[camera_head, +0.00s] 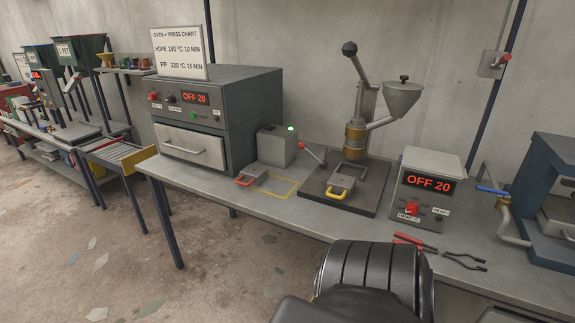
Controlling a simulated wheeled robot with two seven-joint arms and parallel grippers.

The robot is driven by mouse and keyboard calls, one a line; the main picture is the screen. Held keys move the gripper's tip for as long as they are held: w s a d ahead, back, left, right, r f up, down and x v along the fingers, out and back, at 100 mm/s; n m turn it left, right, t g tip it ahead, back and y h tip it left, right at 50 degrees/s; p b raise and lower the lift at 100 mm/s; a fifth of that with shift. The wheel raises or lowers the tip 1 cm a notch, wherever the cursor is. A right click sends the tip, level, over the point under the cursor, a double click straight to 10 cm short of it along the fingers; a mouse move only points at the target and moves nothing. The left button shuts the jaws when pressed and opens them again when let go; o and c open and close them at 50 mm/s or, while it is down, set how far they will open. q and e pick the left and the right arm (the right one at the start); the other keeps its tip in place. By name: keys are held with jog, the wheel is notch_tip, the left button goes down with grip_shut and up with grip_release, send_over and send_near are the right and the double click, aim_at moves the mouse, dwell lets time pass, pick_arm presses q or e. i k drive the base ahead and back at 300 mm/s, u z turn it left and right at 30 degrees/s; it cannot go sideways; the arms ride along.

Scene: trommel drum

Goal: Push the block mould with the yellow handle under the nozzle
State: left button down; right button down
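The block mould (343,182) is a small grey block with a yellow handle (336,195) on its front side. It sits on the dark base plate (366,196) of the injection press. The press has a brass-coloured barrel (355,140), a grey hopper (402,98) and a long lever with a dark knob (349,48). The nozzle at the barrel's lower end is too small to make out clearly. The mould lies in front of the barrel's foot, towards me. Neither gripper's fingers show; a dark ribbed part of my own body fills the bottom centre.
A similar mould with a red handle (246,181) lies left, beside a yellow outline (280,188) on the bench. A controller reading OFF 20 (427,190) stands right of the base plate. Red-handled pliers (440,250) lie in front of it. An oven (214,119) stands at left.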

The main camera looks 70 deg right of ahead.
aim_at(339, 186)
jog(key=z, duration=0.25)
jog(key=i, duration=1.65)
jog(key=z, duration=1.55)
jog(key=i, duration=0.95)
jog(key=z, duration=1.15)
jog(key=i, duration=0.2)
jog(key=z, duration=0.1)
